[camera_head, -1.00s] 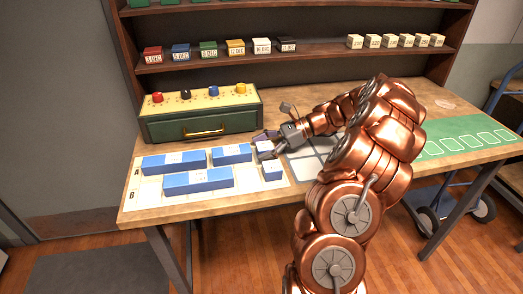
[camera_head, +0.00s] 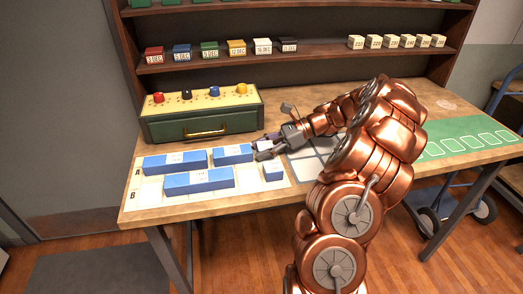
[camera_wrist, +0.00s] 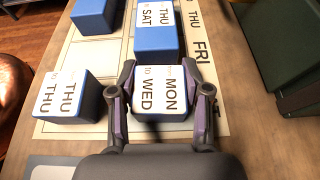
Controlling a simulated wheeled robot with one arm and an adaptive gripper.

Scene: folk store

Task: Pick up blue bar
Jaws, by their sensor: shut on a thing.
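My gripper (camera_wrist: 160,74) is shut on a short blue block (camera_wrist: 162,104) with a white top marked MON and WED. One finger presses each side. In the head view my gripper (camera_head: 264,146) is low at the right end of row A, and its fingers partly hide the block. Another short blue block (camera_head: 272,173), marked THU, stands alone in row B.
The pieces lie on a pale chart (camera_head: 146,194) on the wooden table. A green box (camera_head: 203,127) with coloured knobs stands close behind. A grey-white grid (camera_head: 306,162) and a green mat (camera_head: 465,138) lie to the right. Shelves with date blocks rise behind.

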